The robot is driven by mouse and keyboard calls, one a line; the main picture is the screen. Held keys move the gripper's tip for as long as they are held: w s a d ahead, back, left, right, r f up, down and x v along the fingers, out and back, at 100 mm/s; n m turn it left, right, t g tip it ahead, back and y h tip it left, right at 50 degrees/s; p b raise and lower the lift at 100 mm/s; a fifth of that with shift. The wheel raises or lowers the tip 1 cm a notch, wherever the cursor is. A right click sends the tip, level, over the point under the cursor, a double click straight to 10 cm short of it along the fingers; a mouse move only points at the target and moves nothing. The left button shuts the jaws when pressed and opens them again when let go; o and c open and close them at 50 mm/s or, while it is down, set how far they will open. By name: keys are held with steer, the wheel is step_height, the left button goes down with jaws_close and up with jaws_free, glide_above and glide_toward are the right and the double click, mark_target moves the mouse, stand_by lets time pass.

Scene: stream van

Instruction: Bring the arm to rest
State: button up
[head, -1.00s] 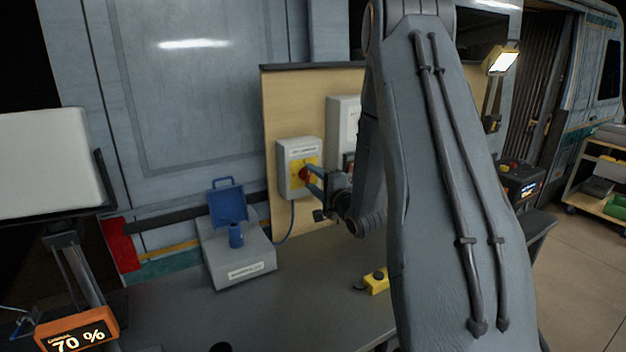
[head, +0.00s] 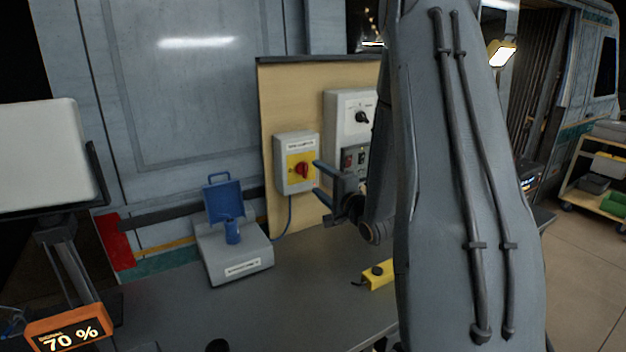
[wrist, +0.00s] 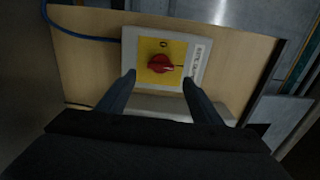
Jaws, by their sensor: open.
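My gripper (head: 319,182) is open and empty. In the head view its two fingers point left toward the grey switch box (head: 283,183) with a yellow plate and a red rotary knob (head: 301,170). The fingers appear clear of the knob. In the wrist view the two fingertips (wrist: 158,82) stand apart, with the red knob (wrist: 160,63) between and beyond them. My arm's large grey link fills the right middle of the head view and hides part of the board and bench.
A wooden board (head: 309,86) carries the switch box and another control box (head: 345,104). On the bench (head: 300,290) are a grey base (head: 238,262) with a blue open-lidded part (head: 224,202), and a yellow control (head: 379,275). A white screen (head: 45,155) stands left.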

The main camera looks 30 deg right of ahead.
steer(key=shift+s, duration=1.15)
steer(key=s+a+f+n+g+h+b, duration=0.1)
steer(key=s+a+f+n+g, duration=0.3)
steer(key=a+f+n+g, duration=0.4)
steer(key=s+a+n+g, duration=0.4)
steer(key=s+a+n, duration=0.1)
steer(key=s, duration=0.5)
steer(key=s+a+f+n+g, duration=0.1)
steer(key=s+a+n+g, duration=0.3)
steer(key=s+a, duration=0.4)
steer(key=shift+s+f+n+g+b, duration=0.3)
steer(key=shift+s+n+b, duration=0.15)
steer(key=shift+s, duration=0.45)
steer(key=shift+c, duration=0.5)
